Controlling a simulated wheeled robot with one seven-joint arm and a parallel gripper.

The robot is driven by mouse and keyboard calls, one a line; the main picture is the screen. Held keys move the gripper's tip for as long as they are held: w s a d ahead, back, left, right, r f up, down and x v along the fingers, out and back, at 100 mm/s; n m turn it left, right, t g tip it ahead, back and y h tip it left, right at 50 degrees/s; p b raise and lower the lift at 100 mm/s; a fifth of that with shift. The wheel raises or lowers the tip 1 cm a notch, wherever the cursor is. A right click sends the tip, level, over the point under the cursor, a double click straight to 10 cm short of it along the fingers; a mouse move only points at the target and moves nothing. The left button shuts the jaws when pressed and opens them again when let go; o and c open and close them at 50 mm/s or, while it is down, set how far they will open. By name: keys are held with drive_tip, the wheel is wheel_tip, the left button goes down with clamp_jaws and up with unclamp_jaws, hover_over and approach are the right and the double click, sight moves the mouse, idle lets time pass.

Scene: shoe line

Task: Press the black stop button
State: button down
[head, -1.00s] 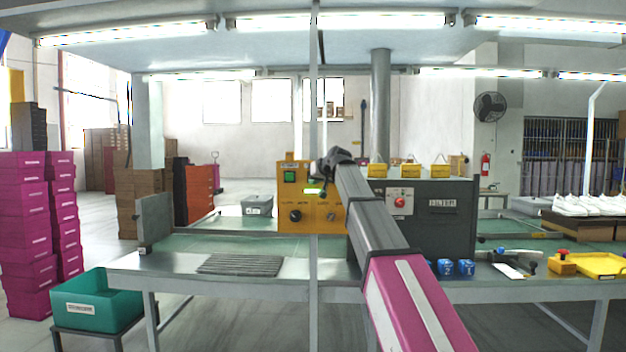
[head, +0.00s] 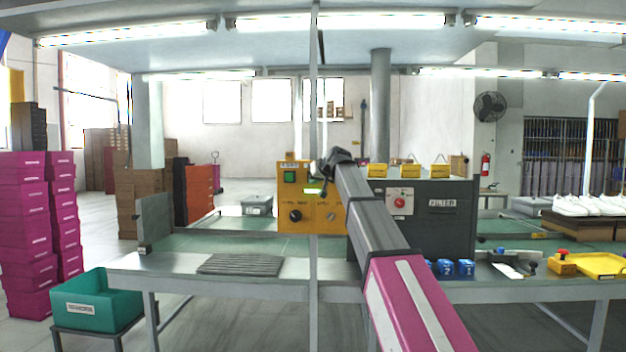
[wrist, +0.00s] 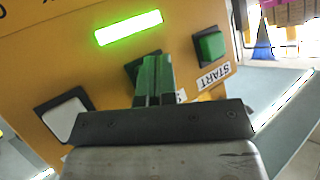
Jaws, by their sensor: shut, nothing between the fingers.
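A yellow control box (head: 325,222) stands on the bench, with a green button (head: 289,177), a lit green display (head: 313,191) and a black knob (head: 296,215). In the wrist view its panel (wrist: 75,55) is close and turned. A black square button (wrist: 131,70) lies behind my gripper (wrist: 154,60), partly hidden by it; its label is mostly covered. The green button marked START (wrist: 209,46) is to the right, a white square (wrist: 62,117) to the left. My gripper is shut and empty, its tips over the black button; contact cannot be told.
A dark grey machine (head: 440,225) with a red button (head: 400,201) stands right of the control box. A thin upright post (head: 313,270) stands in front of the bench. Blue tins (head: 445,268) and a ribbed mat (head: 240,264) are on the bench.

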idle(0.6)
drive_tip(key=shift+s, duration=0.85)
drive_tip(key=shift+s, duration=0.1)
drive_tip(key=s, duration=0.4)
drive_tip(key=shift+s+a, duration=0.1)
drive_tip(key=shift+s, duration=0.3)
